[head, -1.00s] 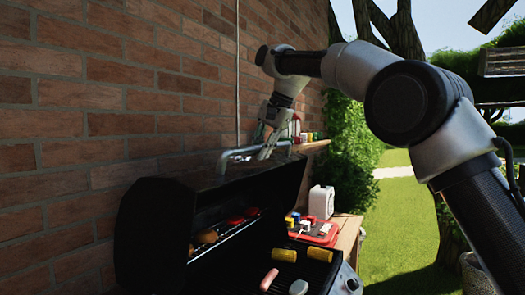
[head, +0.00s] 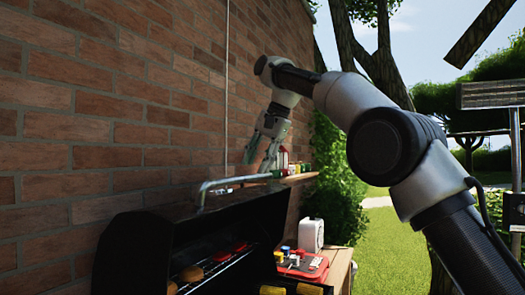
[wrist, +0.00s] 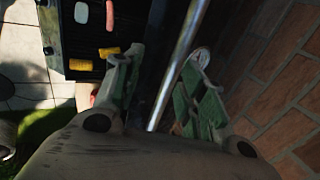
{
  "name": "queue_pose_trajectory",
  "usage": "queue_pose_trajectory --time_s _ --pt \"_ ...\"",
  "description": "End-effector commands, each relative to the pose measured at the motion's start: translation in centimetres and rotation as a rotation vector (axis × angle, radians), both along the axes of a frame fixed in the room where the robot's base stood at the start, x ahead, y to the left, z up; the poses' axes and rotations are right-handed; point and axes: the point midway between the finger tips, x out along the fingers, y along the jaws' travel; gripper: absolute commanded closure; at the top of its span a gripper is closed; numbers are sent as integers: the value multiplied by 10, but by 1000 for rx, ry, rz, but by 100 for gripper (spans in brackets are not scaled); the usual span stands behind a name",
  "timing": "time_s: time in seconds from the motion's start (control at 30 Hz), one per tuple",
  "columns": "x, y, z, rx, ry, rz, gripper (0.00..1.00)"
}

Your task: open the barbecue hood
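The black barbecue hood (head: 130,245) stands raised against the brick wall, and food on a rack shows in the opening below it. Its silver bar handle (head: 230,180) runs along the top of the hood. My gripper (head: 259,160) is above the far part of the handle, with its fingers pointing down and spread apart. A small gap shows between the fingertips and the bar. In the wrist view the bar (wrist: 180,65) passes between the two open green-padded fingers, and nothing is gripped.
The brick wall (head: 120,100) is close on the left. A wooden shelf with bottles (head: 284,160) is behind my gripper. A red tray (head: 302,266) and a white canister (head: 311,235) stand on the side table. Corn (head: 272,290) lies on the grill. Open lawn lies to the right.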

Motion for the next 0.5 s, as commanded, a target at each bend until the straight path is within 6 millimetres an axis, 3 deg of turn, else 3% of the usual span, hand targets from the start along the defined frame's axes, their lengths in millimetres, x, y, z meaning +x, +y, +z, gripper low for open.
queue_pose_trajectory --time_s 0.07,0.2,0.5 --pt "-2 -7 17 2 -3 0 59" --pt "-3 -10 29 2 0 0 59" --pt "-8 -18 42 1 0 0 59"
